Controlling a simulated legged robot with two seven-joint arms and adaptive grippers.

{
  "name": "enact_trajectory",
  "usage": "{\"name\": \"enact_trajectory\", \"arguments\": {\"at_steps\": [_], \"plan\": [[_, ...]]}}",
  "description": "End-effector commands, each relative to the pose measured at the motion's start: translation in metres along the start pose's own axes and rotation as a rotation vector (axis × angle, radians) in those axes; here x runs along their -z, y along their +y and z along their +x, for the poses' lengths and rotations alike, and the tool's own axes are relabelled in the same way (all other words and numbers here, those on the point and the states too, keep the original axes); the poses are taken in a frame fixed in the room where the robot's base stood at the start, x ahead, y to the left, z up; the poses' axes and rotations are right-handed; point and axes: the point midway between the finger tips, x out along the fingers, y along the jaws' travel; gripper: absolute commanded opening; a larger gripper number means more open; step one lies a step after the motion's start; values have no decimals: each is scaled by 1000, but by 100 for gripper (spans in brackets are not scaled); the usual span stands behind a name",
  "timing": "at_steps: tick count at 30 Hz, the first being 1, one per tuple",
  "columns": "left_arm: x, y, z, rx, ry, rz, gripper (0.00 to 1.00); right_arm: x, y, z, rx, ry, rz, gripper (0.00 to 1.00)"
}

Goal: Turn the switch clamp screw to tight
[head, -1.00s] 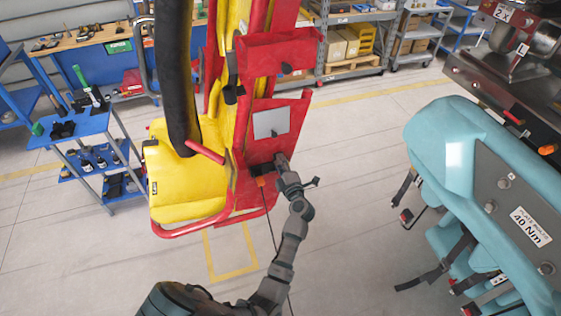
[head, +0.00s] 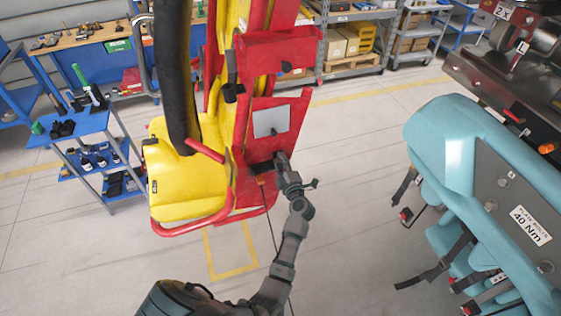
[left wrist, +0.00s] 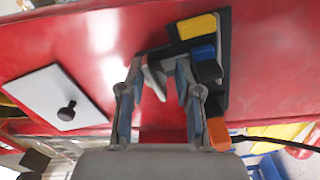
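The switch assembly is on the red panel in the left wrist view. It has a black plate (left wrist: 222,62), a yellow block (left wrist: 197,26), a blue and black part (left wrist: 206,66) and an orange plug (left wrist: 218,134) with a black cable. A small grey piece (left wrist: 154,78), possibly the clamp screw's handle, shows between the fingers of my left gripper (left wrist: 158,68). The fingers are apart, the right one in front of the switch; contact is unclear. In the head view, my left gripper (head: 281,160) is at the lower red panel and hides most of the switch. My right gripper is not in view.
A grey plate with a black knob (left wrist: 66,107) is on the panel left of the gripper. The yellow seat (head: 190,180) and red bars are left of my arm. Teal seats (head: 460,150) stand at right. Floor between is clear.

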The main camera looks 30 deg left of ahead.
Motion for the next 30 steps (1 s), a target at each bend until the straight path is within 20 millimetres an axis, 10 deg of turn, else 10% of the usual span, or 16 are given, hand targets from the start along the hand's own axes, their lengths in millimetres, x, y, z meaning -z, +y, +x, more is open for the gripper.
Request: {"name": "enact_trajectory", "arguments": {"at_steps": [11,30], "plan": [[1,2,-3,-3,1,-2,48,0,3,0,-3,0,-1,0],[-2,1,-75,-3,1,1,48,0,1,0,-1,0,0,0]]}}
